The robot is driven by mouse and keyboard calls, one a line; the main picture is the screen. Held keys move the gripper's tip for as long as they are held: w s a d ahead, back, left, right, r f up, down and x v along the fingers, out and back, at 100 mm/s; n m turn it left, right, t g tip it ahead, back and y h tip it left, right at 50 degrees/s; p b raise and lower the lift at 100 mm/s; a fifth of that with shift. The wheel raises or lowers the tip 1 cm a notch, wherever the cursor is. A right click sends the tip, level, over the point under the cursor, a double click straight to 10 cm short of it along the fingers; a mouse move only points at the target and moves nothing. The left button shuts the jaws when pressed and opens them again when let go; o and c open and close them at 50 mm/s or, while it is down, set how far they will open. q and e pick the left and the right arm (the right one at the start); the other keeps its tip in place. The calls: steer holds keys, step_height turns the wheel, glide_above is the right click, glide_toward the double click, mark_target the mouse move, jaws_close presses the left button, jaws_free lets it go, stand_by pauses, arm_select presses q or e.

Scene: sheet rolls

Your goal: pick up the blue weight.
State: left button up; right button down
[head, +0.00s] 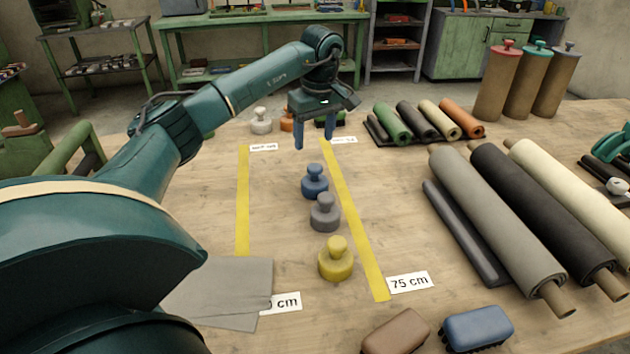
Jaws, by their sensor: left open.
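The blue weight (315,184), a round base with a knob on top, stands upright on the wooden table between two yellow strips, close to the right one. My left gripper (315,142) is open and empty, fingers pointing down, and shows just above and behind the blue weight in the picture. The fingers appear apart from it; the exact gap in depth is hard to tell. My right gripper is not in view.
A grey weight (325,214) and a yellow weight (336,262) stand in front of the blue one. Large sheet rolls (495,225) lie to the right, smaller rolls (440,118) behind. A grey sheet (215,295) lies front left. The table between the strips, left of the weights, is clear.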

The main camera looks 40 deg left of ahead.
arm_select(q)
glide_above(315, 166)
steer(key=s, duration=0.1)
steer(key=f, duration=0.4)
steer(key=shift+s+d+f, duration=0.15)
steer(key=shift+d+f, duration=0.15)
steer(key=shift+f, duration=0.1)
steer(key=shift+w+a+f, duration=0.1)
steer(key=shift+w+f, duration=0.1)
steer(key=shift+f, duration=0.8)
steer(key=shift+w+a+f, duration=0.1)
steer(key=shift+w+f, duration=0.05)
steer(key=shift+f, duration=0.85)
steer(key=shift+w+a+f, duration=0.1)
steer(key=shift+w+f, duration=0.1)
steer(key=shift+f, duration=0.8)
jaws_close()
steer(key=shift+w+r, duration=0.1)
steer(key=shift+r, duration=0.05)
